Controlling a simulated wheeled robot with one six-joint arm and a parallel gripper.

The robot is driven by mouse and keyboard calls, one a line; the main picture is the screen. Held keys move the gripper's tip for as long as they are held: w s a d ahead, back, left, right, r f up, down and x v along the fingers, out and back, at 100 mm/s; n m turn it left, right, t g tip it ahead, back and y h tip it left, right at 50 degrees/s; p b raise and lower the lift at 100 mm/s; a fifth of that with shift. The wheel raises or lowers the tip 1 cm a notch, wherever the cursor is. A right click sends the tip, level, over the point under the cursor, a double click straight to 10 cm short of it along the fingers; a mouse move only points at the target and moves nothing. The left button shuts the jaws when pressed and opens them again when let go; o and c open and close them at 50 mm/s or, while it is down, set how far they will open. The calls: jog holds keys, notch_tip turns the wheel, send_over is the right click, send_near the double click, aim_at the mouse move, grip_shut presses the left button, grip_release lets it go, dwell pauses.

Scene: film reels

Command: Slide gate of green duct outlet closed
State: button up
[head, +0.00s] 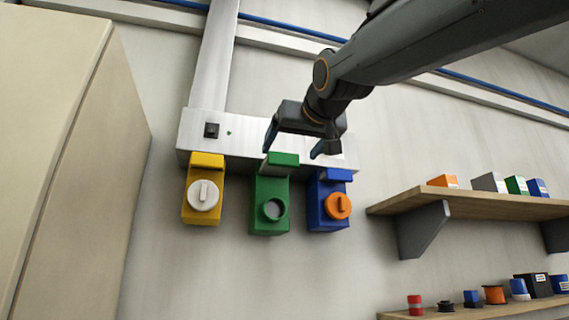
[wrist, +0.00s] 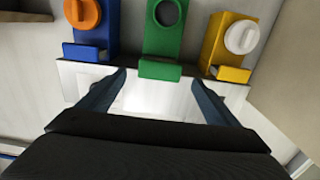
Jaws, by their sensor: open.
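The green duct outlet (head: 269,204) is the middle one of three on a white wall panel (head: 238,131). Its round port shows a grey opening and has no cap on it. A green gate tab (head: 283,159) sticks out at its top. In the wrist view the green outlet (wrist: 165,25) is upside down, with its gate tab (wrist: 160,69) just beyond and between my fingertips. My gripper (head: 294,151) is open and empty in front of the panel; it also shows in the wrist view (wrist: 159,78). I cannot tell its exact distance from the tab.
A yellow outlet (head: 190,208) with a white cap is left of the green one. A blue outlet (head: 318,217) with an orange cap is right, close by. A beige cabinet (head: 75,150) stands left; a wooden shelf (head: 480,205) with boxes is right.

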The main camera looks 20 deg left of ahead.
aim_at(285, 159)
jog(key=p+x, duration=0.2)
jog(key=x, duration=0.5)
jog(key=shift+w+a, duration=0.15)
jog(key=shift+w, duration=0.05)
jog(key=shift+c, duration=0.2)
